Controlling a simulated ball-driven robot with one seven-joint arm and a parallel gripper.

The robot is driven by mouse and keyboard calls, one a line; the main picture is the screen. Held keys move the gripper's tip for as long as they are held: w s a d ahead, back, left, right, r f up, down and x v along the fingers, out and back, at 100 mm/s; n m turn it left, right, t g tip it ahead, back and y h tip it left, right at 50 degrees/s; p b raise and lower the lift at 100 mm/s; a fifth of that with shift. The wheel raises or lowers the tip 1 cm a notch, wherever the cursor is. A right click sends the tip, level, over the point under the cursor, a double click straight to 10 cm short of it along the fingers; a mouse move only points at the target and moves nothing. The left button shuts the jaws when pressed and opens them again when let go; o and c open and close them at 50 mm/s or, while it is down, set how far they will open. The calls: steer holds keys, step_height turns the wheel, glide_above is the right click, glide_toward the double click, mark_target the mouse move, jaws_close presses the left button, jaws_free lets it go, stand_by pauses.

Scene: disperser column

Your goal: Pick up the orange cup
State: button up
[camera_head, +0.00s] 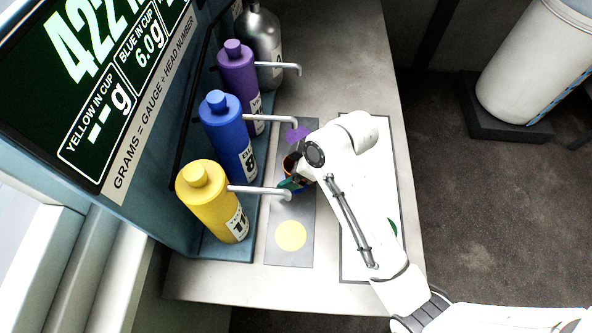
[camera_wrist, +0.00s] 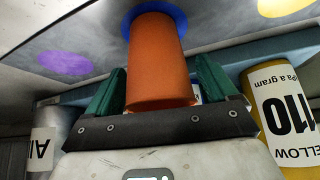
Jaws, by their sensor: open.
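The orange cup (camera_wrist: 160,55) stands on a blue round spot (camera_wrist: 181,20) in the wrist view. In the head view only a small part of the cup (camera_head: 289,163) shows past my arm. My gripper (camera_wrist: 162,75) is open, with one green finger on each side of the cup. Small gaps seem to show between the fingers and the cup. In the head view my gripper (camera_head: 292,182) is mostly hidden under my wrist. I cannot see into the cup.
Yellow (camera_head: 212,205), blue (camera_head: 230,140), purple (camera_head: 240,85) and grey (camera_head: 261,45) pump bottles line the left, their spouts reaching over the grey strip (camera_head: 283,257). A yellow spot (camera_head: 291,235) and purple spot (camera_head: 298,134) mark it.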

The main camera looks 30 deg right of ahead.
steer(key=c, duration=1.1)
steer(key=shift+o, duration=0.2)
steer(key=shift+r, duration=0.15)
